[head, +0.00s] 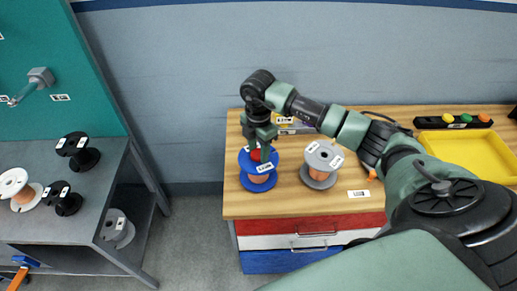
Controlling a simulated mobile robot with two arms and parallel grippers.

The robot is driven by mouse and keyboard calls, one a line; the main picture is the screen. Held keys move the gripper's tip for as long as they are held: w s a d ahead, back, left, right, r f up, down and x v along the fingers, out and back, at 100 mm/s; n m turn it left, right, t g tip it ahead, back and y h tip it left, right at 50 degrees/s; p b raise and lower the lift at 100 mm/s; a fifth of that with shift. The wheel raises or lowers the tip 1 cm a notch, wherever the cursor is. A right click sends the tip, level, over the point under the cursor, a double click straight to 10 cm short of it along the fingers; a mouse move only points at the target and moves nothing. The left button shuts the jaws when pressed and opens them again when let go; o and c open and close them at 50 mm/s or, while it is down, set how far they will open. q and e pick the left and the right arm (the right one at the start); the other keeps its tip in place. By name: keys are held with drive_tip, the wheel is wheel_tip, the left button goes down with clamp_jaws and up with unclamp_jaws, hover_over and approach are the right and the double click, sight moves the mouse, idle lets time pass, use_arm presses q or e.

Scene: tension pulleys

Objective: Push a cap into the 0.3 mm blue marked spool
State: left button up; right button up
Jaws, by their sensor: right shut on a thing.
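The blue spool (247,181), wound with copper-coloured wire, stands upright on the wooden table near its left edge. A white label sits on its top flange, too small to read. My right gripper (264,156) points down over the spool's middle and is shut on a small red cap (256,155). The cap is at or just above the top of the spool. I cannot tell whether it is inside the hole, as the fingers partly hide it. My left gripper is not in view.
A grey spool (323,159) stands just right of the blue one on the wooden table (281,204). A yellow tray (480,160) is at the right. A box with coloured buttons (465,120) is behind it. A grey bench (99,190) at left holds black and white spools.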

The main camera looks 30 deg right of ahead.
drive_tip(key=shift+s+f, duration=0.1)
drive_tip(key=shift+f, duration=0.15)
idle(0.6)
drive_tip(key=o, duration=1.4)
drive_tip(key=shift+r, duration=0.45)
wheel_tip(320, 180, up, 7)
drive_tip(key=shift+r+b, duration=0.1)
drive_tip(key=shift+b, duration=0.9)
